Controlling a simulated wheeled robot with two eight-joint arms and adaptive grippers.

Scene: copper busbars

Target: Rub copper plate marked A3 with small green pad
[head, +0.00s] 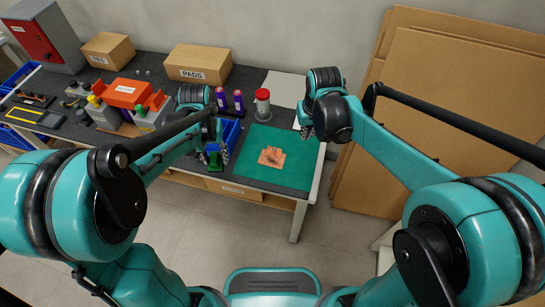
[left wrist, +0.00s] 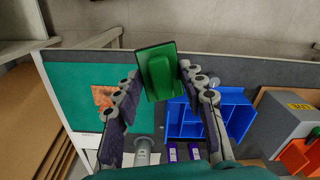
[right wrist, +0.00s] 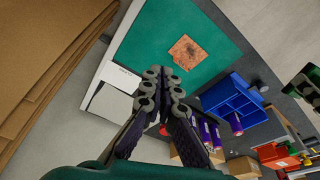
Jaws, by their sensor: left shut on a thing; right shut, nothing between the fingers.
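The copper plate (head: 272,157) lies flat on the green mat (head: 295,172); it also shows in the right wrist view (right wrist: 186,52) with dark marks, and partly behind a finger in the left wrist view (left wrist: 101,97). No A3 marking is readable. My left gripper (left wrist: 158,74) is shut on the small green pad (left wrist: 158,66), by its raised grip. In the head view the pad (head: 215,161) is left of the plate, near the mat's left edge. My right gripper (right wrist: 163,76) is shut and empty, above the mat's back right part and apart from the plate.
A blue divided bin (head: 232,133) stands left of the mat, partly behind my left gripper. A PADS box (head: 198,65) is farther back. Cardboard sheets (head: 450,110) lean at right.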

